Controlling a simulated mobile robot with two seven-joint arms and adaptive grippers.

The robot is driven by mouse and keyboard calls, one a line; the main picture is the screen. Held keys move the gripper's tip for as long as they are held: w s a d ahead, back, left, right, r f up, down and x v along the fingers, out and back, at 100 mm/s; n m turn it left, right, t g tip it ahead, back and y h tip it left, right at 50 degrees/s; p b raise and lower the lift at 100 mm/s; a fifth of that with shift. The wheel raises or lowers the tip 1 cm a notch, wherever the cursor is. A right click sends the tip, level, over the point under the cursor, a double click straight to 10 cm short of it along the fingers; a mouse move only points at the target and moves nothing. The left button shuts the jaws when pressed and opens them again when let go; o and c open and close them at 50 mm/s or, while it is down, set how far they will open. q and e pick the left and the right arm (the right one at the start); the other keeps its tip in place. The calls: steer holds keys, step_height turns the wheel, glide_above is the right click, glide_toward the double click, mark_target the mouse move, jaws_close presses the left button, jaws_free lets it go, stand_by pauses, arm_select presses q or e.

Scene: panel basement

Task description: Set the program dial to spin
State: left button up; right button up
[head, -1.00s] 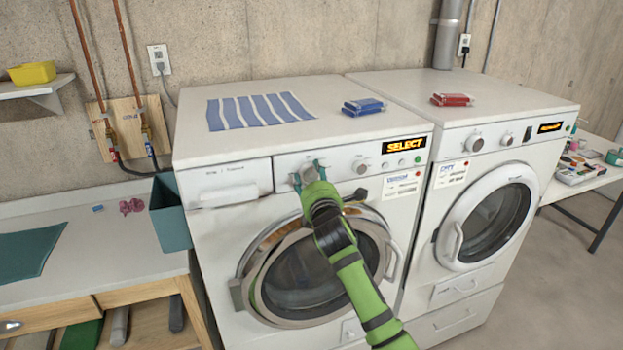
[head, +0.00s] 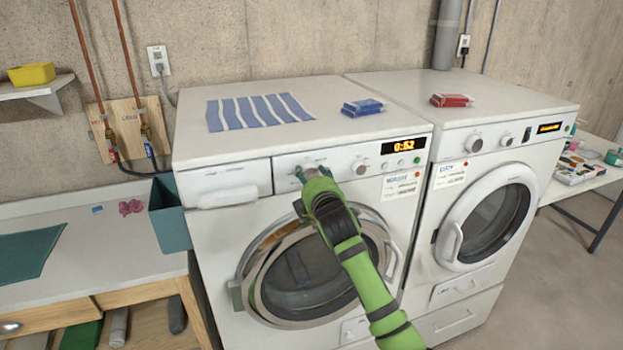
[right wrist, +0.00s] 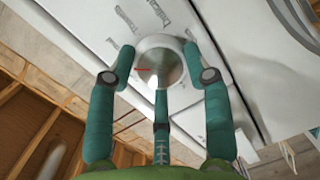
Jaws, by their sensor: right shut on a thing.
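The washing machine (head: 225,240) stands left of the dryer. My right gripper (head: 313,173) is at the left end of the washer's control panel, its teal fingers closed around the program dial. In the right wrist view the fingers (right wrist: 160,80) sit on both sides of the round silver dial (right wrist: 158,50), whose face carries a small red mark toward the left. In the head view the gripper mostly hides this dial. The washer display (head: 403,146) reads 0:52. A second knob (head: 359,167) is free to the right. My left gripper is out of view.
The dryer (head: 480,290) stands close on the right. A striped cloth (head: 258,111) and a blue packet (head: 363,107) lie on the washer top; a red packet (head: 451,100) lies on the dryer. The washer's round door (head: 262,300) is below my arm. A teal bin (head: 169,228) is at left.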

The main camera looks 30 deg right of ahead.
steer(key=m+y, duration=0.1)
steer(key=m, duration=0.4)
steer(key=shift+d+r+m, duration=0.1)
steer(key=shift+r+m, duration=0.05)
steer(key=shift+m, duration=0.25)
steer(key=m+y, duration=0.1)
steer(key=m, duration=0.3)
steer(key=shift+d+m, duration=0.1)
steer(key=shift+m, duration=0.2)
steer(key=m+y, duration=0.1)
steer(key=m, duration=0.4)
steer(key=shift+d+m+t, duration=0.15)
steer(key=shift+m+t, duration=0.15)
steer(key=m+t+y, duration=0.1)
steer(key=m, duration=0.4)
steer(key=shift+d, duration=0.1)
steer(key=m, duration=0.5)
steer(key=shift+t, duration=0.4)
steer(key=m, duration=0.6)
steer(key=shift+h, duration=0.3)
steer(key=m+t+h, duration=0.1)
steer(key=m, duration=0.5)
steer(key=shift+f, duration=0.2)
steer(key=m, duration=0.3)
steer(key=m+h, duration=0.1)
steer(key=m, duration=0.2)
steer(key=shift+a+m, duration=0.2)
steer(key=shift+m, duration=0.1)
steer(key=shift+f, duration=0.1)
